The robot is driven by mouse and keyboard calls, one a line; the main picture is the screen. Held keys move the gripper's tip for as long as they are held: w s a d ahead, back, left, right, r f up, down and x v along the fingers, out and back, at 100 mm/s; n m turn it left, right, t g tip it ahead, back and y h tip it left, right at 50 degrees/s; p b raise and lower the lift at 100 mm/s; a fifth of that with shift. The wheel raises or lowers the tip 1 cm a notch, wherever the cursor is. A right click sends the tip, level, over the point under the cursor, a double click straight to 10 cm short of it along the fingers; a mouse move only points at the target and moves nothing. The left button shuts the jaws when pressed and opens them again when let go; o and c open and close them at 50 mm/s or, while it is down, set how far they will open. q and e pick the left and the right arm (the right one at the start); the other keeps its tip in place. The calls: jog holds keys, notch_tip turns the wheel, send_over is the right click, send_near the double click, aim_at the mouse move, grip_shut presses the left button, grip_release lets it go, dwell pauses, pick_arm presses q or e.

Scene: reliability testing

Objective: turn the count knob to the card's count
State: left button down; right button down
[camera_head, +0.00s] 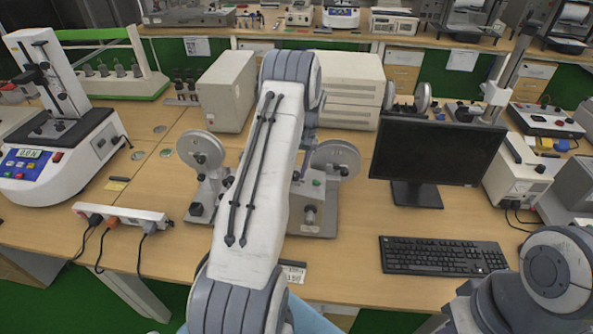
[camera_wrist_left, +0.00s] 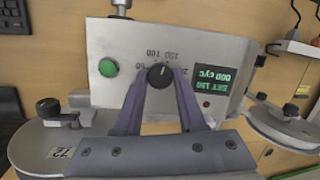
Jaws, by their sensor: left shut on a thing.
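The count knob (camera_wrist_left: 160,75) is a small black knob with a pale pointer line, on the grey panel (camera_wrist_left: 125,80) of a test machine. In the left wrist view the panel appears upside down, and the pointer aims up towards the printed 100 and 150 marks. My left gripper (camera_wrist_left: 160,88) is shut on the knob, one finger on each side. A green display (camera_wrist_left: 212,82) shows small inverted text, seemingly SET 150. In the head view my arm hides much of the machine (camera_head: 320,205). The card (camera_head: 293,273) at the table's front appears to read 150. My right gripper is out of view.
A green button (camera_wrist_left: 108,67) sits beside the knob. Wheels (camera_head: 200,150) flank the machine. A monitor (camera_head: 437,150) and keyboard (camera_head: 443,256) stand to the right, a power strip (camera_head: 120,214) to the left. Grey cabinets (camera_head: 226,90) stand behind.

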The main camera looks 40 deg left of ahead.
pick_arm(q)
jog(key=shift+w+r+m, duration=0.1)
jog(key=shift+w+m, duration=0.05)
jog(key=shift+m, duration=0.75)
jog(key=c, duration=0.5)
grip_release()
jog(key=shift+r, duration=0.2)
jog(key=b+v, duration=0.3)
jog(key=v, duration=0.7)
jog(key=shift+d, duration=0.2)
